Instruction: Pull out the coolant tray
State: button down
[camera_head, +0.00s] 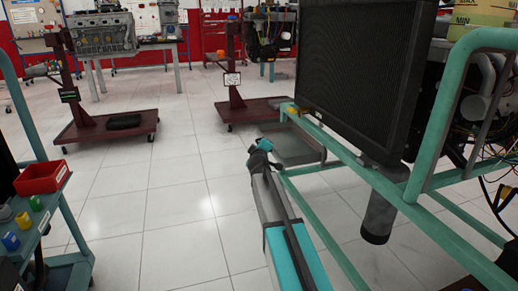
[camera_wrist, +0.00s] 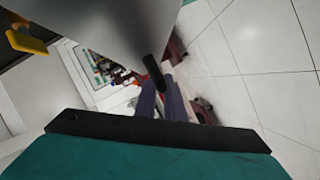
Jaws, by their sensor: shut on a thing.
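The coolant tray (camera_head: 296,148) is a flat grey piece low in the teal engine frame, below and behind the big dark radiator. My gripper (camera_head: 262,147) is at the tray's left edge, at the end of my outstretched arm. In the wrist view a smooth grey surface, seemingly the tray (camera_wrist: 125,25), fills the top and narrows toward my gripper (camera_wrist: 154,74). The dark jaws are shut on its edge. The radiator and frame hide part of the tray.
The teal frame (camera_head: 375,185) runs close along my arm's right side, with a dark cylinder (camera_head: 378,218) hanging below it. A red bin (camera_head: 42,177) sits on a cart at left. Tiled floor left of the arm is clear. Maroon wheeled stands (camera_head: 108,128) stand farther back.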

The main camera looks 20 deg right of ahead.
jog(key=c, duration=2.1)
grip_release()
jog(key=shift+w, duration=0.1)
jog(key=shift+d, duration=0.1)
jog(key=shift+p+v, duration=2.2)
jog(key=shift+v, duration=4.8)
jog(key=shift+f, duration=0.2)
